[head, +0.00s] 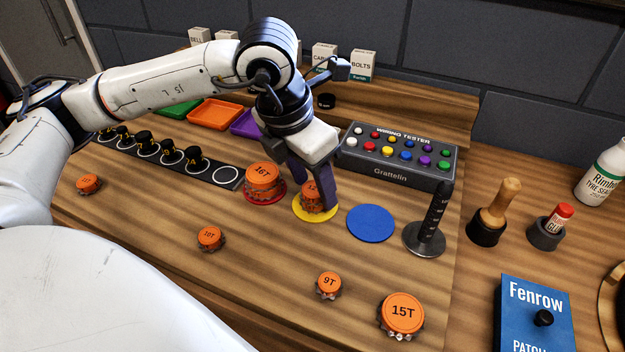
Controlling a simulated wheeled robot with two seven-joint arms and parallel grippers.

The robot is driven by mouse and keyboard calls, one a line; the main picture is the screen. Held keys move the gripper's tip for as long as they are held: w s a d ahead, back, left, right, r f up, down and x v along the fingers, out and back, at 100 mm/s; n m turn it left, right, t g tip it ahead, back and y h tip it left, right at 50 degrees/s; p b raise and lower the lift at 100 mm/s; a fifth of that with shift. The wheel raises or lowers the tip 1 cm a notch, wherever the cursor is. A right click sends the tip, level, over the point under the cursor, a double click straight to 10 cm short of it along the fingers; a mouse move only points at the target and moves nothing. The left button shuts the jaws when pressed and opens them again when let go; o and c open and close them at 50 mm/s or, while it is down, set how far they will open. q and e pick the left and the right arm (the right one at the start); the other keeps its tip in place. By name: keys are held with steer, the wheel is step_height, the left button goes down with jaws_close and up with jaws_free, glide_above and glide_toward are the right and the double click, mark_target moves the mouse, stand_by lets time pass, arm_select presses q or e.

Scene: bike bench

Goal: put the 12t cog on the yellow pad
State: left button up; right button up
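The yellow pad (301,211) is a round disc on the wooden bench, between a red pad and a blue pad. An orange-topped cog (310,199) is at the yellow pad, low over it or resting on it. Its label is partly hidden by a finger, so I cannot read it fully. My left gripper (314,192) points down over the yellow pad, its purple fingers on either side of this cog and apparently closed on it. My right gripper is not in view.
A 16T cog (262,179) sits on the red pad (264,199), close left of my gripper. The blue pad (371,223) is empty. A dark post (431,222), a wiring tester (398,157) and loose 10T (209,238), 9T (329,284) and 15T (402,314) cogs stand around.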

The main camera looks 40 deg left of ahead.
arm_select(q)
steer(key=shift+o, duration=0.3)
steer(key=shift+r, duration=0.15)
steer(key=shift+r+p, duration=0.2)
steer(key=shift+p, duration=0.2)
steer(key=v, duration=1.1)
steer(key=shift+s+r, duration=0.2)
steer(key=shift+r, duration=0.15)
